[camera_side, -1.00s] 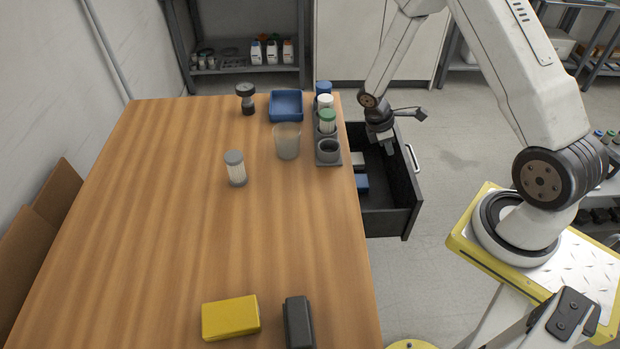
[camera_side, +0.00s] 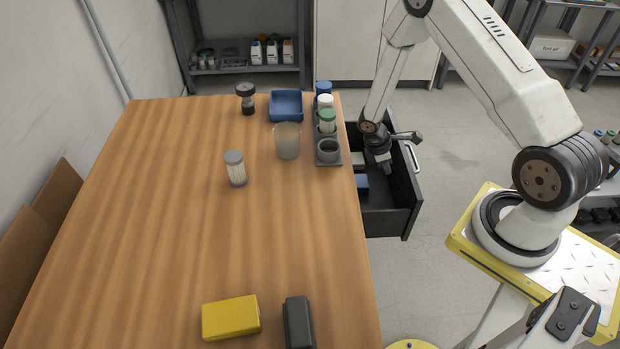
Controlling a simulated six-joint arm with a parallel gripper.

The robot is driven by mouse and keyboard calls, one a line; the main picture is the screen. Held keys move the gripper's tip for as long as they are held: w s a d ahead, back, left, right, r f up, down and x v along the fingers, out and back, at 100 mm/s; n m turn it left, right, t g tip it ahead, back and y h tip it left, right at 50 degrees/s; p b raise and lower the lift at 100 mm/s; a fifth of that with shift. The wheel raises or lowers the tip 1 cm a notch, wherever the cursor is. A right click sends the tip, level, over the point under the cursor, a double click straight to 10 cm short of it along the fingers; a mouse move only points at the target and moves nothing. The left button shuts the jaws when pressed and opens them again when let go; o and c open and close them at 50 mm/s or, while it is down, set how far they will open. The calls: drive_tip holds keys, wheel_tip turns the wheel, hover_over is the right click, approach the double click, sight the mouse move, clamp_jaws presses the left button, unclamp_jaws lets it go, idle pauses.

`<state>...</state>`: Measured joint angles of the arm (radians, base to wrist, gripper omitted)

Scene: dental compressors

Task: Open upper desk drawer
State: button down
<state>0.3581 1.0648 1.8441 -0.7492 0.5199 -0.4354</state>
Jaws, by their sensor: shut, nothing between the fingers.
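The upper desk drawer (camera_side: 402,200) is dark grey and stands pulled out from the right side of the wooden desk (camera_side: 190,230). A pale metal handle (camera_side: 415,157) is on its outer front. A blue item (camera_side: 361,181) and a pale item (camera_side: 357,159) lie inside the drawer near the desk edge. My gripper (camera_side: 385,168) is shut and empty, pointing down over the open drawer, apart from the handle. Its fingertips are small in view, and I cannot tell how deep they reach into the drawer.
A dark rack (camera_side: 328,158) with capped bottles stands at the desk's right edge beside the drawer. A clear beaker (camera_side: 287,142), a blue tray (camera_side: 286,106) and a filter cartridge (camera_side: 236,169) stand nearby. A yellow box (camera_side: 230,318) lies in front. The desk's middle is clear.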

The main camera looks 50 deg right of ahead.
drive_tip(key=shift+x, duration=4.2)
drive_tip(key=s+d, duration=0.7)
drive_tip(key=shift+r, duration=0.1)
drive_tip(key=v, duration=1)
